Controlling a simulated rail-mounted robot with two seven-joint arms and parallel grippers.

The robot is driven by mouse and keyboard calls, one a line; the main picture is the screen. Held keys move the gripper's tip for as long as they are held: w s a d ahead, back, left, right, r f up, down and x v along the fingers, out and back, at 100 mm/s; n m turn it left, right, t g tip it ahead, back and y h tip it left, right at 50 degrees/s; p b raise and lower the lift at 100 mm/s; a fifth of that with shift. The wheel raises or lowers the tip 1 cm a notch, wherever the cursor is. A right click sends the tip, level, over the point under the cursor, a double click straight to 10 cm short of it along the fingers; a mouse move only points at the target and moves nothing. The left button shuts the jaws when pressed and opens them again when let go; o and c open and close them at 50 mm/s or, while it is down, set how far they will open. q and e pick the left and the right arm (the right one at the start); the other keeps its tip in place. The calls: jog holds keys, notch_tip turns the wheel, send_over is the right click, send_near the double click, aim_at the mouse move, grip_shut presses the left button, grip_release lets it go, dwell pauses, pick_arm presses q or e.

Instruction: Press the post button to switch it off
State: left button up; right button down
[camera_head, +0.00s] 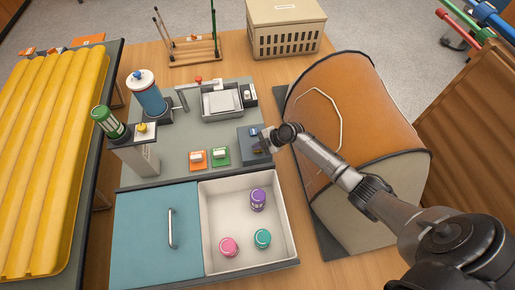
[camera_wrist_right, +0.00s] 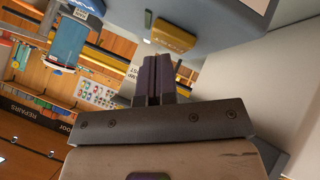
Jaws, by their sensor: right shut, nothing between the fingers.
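A pale grey post (camera_head: 140,158) stands at the left of the grey worktop, with a yellow button (camera_head: 142,127) on its top. I cannot tell from the picture whether it is on or off. My right gripper (camera_head: 262,142) is at a dark blue-grey block (camera_head: 249,152), well to the right of the post and apart from the button. In the right wrist view its dark fingers (camera_wrist_right: 153,76) are together and empty. A yellow piece (camera_wrist_right: 173,36) shows beyond them against a blue-grey surface; I cannot tell whether it is the button. My left gripper is out of view.
A green-topped jar (camera_head: 108,122) and a blue dispenser (camera_head: 147,95) stand near the post. Orange (camera_head: 198,159) and green (camera_head: 220,156) pads lie between post and gripper. A white open drawer (camera_head: 218,215) holds several jars. An orange bag (camera_head: 350,105) crowds the right side.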

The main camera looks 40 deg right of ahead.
jog(key=shift+r, duration=0.1)
jog(key=shift+r+p, duration=1.6)
jog(key=shift+r, duration=0.75)
jog(key=shift+r+p, duration=0.4)
jog(key=shift+r, duration=0.2)
dwell(0.4)
